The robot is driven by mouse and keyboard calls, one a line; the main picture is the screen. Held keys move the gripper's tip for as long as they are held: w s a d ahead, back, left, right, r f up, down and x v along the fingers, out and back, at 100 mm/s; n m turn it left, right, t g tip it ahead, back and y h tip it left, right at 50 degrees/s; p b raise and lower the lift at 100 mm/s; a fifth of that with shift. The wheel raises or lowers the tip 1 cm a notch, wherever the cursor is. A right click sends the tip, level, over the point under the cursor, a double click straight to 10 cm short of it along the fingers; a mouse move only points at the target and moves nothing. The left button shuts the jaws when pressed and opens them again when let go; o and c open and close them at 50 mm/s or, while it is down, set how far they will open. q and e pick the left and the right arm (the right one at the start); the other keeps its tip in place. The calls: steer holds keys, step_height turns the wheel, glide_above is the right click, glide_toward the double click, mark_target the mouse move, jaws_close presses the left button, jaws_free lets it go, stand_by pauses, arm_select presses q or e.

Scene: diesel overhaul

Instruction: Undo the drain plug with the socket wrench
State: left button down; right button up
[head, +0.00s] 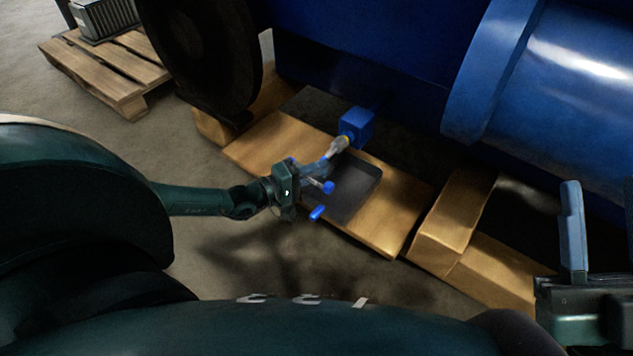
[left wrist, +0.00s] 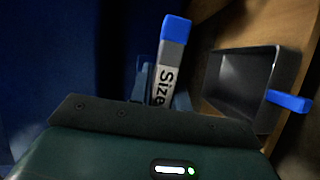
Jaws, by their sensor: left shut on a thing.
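My left gripper (head: 318,172) is shut on the socket wrench, beside the blue block (head: 357,126) under the engine. The wrench's blue handle end (head: 328,187) sticks out below the fingers. In the left wrist view the wrench handle (left wrist: 167,80) is grey with a blue tip and the print "Size". A grey and yellow piece (head: 340,144) sits between the gripper and the blue block; I cannot tell whether it touches the block. The drain plug itself cannot be made out. My right gripper (head: 600,225) is at the right edge, partly cut off, its fingers apart and empty.
A dark tray (head: 362,197) with a blue handle (head: 317,213) lies on a wooden board (head: 262,146) below the wrench; it also shows in the left wrist view (left wrist: 225,95). The blue engine (head: 400,45) overhangs. Wooden blocks (head: 455,215) stand to the right.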

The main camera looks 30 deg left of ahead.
arm_select(q)
steer(key=shift+f+n+t+b, duration=0.3)
steer(key=shift+n+b, duration=0.2)
steer(key=shift+n, duration=0.4)
steer(key=shift+r+n+t+p, duration=0.4)
steer(key=shift+n+p, duration=0.1)
steer(key=shift+n, duration=0.3)
steer(key=n+t, duration=0.1)
steer(key=n, duration=0.2)
steer(key=shift+a+n, duration=0.1)
steer(key=shift+n, duration=0.3)
steer(key=n+t+y, duration=0.1)
steer(key=n+t, duration=0.1)
steer(key=n, duration=0.3)
steer(key=shift+r, duration=0.15)
steer(key=shift+a+r, duration=0.1)
steer(key=shift+a, duration=0.05)
steer(key=c, duration=1.9)
jaws_free()
jaws_close()
arm_select(e)
steer(key=shift+s+r+n+y, duration=0.3)
steer(key=shift+r+n+y, duration=0.45)
steer(key=shift+n+y, duration=0.4)
arm_select(q)
steer(key=shift+s, duration=0.2)
